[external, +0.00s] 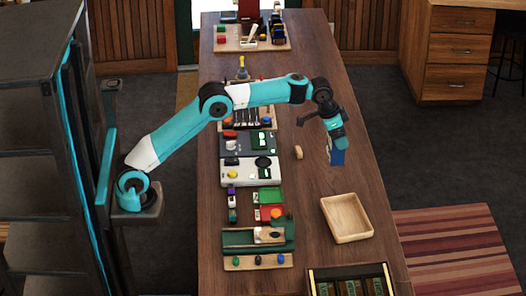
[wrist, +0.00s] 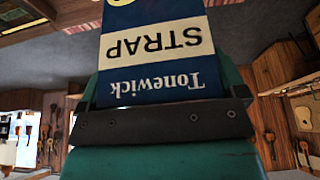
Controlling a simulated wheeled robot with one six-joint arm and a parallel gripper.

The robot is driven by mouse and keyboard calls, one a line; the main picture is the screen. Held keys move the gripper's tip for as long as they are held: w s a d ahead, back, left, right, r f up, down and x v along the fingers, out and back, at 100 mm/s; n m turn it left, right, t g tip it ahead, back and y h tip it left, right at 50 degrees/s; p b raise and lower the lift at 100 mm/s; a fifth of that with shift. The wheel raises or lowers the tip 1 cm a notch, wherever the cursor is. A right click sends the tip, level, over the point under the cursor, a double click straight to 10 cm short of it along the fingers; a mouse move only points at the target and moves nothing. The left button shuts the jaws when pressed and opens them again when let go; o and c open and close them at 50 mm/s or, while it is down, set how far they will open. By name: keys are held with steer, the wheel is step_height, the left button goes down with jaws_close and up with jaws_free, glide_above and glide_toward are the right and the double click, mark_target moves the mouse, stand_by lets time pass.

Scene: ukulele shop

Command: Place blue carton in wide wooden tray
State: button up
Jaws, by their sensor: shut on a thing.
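The blue carton (external: 337,157) hangs from my gripper (external: 335,146) above the right part of the long table in the external view. In the wrist view the carton (wrist: 155,50) fills the upper middle, dark blue with a pale band reading "STRAP" and "Tonewick" upside down. My gripper is shut on the carton; its fingertips are largely hidden behind it. The wide wooden tray (external: 364,236) lies on the table nearer the camera, below and slightly right of the carton in the picture. The tray is light wood and looks empty.
A small tan wooden piece (external: 298,152) lies left of the carton. Several small items, trays and panels line the table's left side. A dark compartmented box (external: 312,284) stands at the near end. The table (external: 305,215) is bare left of the wooden tray.

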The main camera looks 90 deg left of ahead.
steer(key=w+d, duration=0.1)
steer(key=d, duration=0.4)
step_height(320, 180, down, 20)
steer(key=p, duration=0.4)
steer(key=shift+w+d+r, duration=0.1)
steer(key=shift+d, duration=0.05)
